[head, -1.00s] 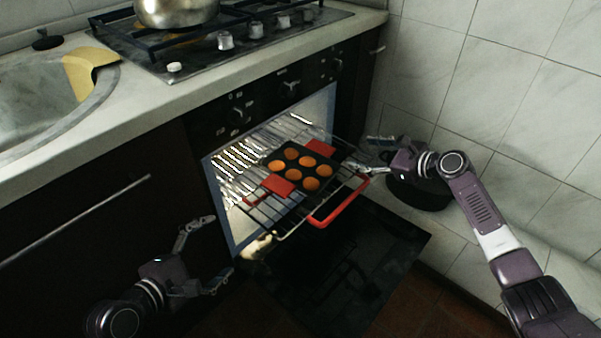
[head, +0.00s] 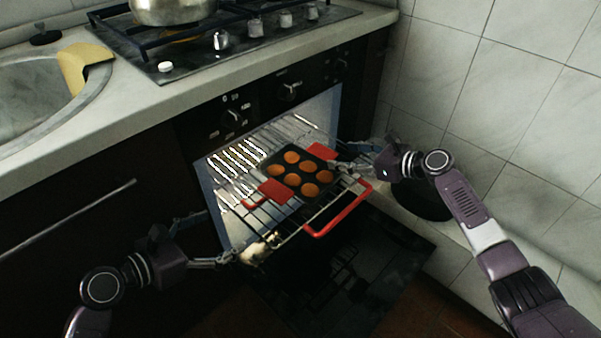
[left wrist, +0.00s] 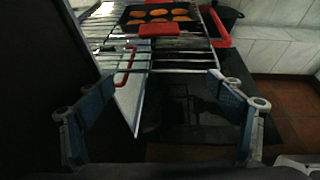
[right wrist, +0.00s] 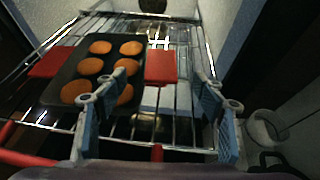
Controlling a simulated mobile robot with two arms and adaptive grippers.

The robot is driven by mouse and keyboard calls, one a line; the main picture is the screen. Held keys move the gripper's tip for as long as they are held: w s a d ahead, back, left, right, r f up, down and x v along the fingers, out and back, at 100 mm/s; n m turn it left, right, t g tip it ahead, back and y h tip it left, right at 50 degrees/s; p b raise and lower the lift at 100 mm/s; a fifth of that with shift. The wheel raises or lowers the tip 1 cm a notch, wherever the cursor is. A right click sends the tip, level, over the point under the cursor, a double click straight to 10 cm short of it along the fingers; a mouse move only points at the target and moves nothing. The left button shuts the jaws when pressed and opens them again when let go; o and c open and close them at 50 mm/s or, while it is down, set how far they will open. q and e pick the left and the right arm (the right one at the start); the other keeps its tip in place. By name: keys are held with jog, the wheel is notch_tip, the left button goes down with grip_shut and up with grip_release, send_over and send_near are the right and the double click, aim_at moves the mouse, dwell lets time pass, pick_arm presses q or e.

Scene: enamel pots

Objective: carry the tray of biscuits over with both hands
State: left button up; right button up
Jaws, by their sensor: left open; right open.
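The dark tray (head: 283,164) holds several round orange-brown biscuits (head: 292,180) and has a red handle at each end, a left one (head: 275,190) and a right one (head: 322,151). It rests on the pulled-out oven rack. My right gripper (head: 352,160) is open beside the right handle. In the right wrist view this handle (right wrist: 160,67) appears ahead, between the open fingers, with no clear contact. My left gripper (head: 218,238) is open and empty, left of and in front of the left handle. In the left wrist view that handle (left wrist: 158,30) is well beyond the fingertips.
The wire rack (head: 262,232) has a red front bar (head: 340,212). The oven door (head: 345,275) hangs open below. A tiled wall (head: 500,90) and a dark pot (head: 425,203) are close on the right. The counter, hob and sink lie above and to the left.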

pick_arm(q)
send_near(268, 196)
jog(key=x, duration=0.5)
jog(key=shift+d+f, duration=0.1)
pick_arm(e)
jog(key=x, duration=0.5)
jog(key=shift+a, duration=0.15)
pick_arm(q)
jog(key=x, duration=0.4)
pick_arm(e)
jog(key=shift+x, duration=0.9)
pick_arm(q)
jog(key=shift+w+d+f, duration=0.3)
jog(key=shift+w+d, duration=0.05)
jog(key=shift+w, duration=0.1)
pick_arm(e)
jog(key=shift+w+a+f, duration=0.1)
jog(key=shift+w+a, duration=0.05)
jog(key=shift+w, duration=0.1)
pick_arm(q)
jog(key=shift+r, duration=0.1)
jog(key=c, duration=1.7)
pick_arm(e)
jog(key=c, duration=1.6)
